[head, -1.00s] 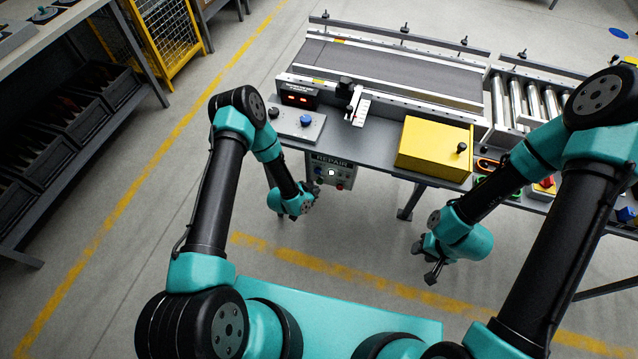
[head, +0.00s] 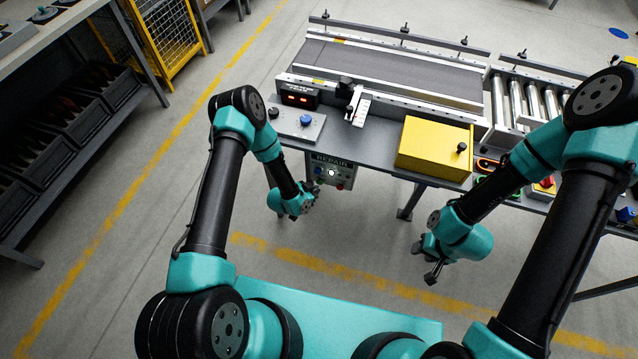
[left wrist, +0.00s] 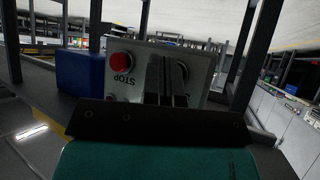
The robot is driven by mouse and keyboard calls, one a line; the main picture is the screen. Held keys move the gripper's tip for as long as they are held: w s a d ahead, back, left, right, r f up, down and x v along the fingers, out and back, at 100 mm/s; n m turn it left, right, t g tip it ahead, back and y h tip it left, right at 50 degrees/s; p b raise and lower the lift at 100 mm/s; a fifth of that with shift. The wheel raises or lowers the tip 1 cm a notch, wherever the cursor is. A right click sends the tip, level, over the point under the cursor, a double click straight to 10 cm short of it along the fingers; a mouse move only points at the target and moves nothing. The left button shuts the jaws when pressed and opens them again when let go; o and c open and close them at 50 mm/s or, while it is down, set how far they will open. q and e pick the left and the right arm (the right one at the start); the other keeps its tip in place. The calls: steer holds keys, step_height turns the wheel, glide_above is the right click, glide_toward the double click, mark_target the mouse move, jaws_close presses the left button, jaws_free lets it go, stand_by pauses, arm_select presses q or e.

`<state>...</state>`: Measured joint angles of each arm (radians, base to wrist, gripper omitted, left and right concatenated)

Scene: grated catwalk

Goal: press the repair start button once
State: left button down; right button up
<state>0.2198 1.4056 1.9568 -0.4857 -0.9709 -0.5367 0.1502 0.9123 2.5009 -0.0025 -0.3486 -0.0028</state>
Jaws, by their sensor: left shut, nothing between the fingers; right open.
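The grey REPAIR panel (head: 347,172) hangs below the table's front edge in the head view. It carries a whitish lit button (head: 331,172) and a red button near its lower edge. My left gripper (head: 314,190) is shut and empty, close in front of the panel's lower left. In the left wrist view the panel (left wrist: 142,62) shows a red button (left wrist: 122,60) beside an upside-down STOP label. The shut fingers (left wrist: 167,75) cover the panel's middle and partly hide a round part; contact cannot be told. My right gripper (head: 432,272) is open and empty, away from the panel.
Above the panel, the table holds a grey control plate (head: 290,125) with a blue knob, and a yellow box (head: 425,145). A conveyor (head: 390,72) runs behind. A blue block (left wrist: 80,73) shows beside the panel in the left wrist view. Floor between the grippers is clear.

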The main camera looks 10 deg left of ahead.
arm_select(q)
steer(key=shift+w, duration=0.15)
steer(key=shift+w, duration=0.25)
steer(key=shift+w+d, duration=0.1)
steer(key=shift+w, duration=0.75)
stand_by(1.5)
steer(key=shift+s, duration=1.25)
steer(key=s, duration=0.5)
steer(key=shift+a, duration=0.3)
steer(key=shift+r, duration=0.1)
stand_by(0.6)
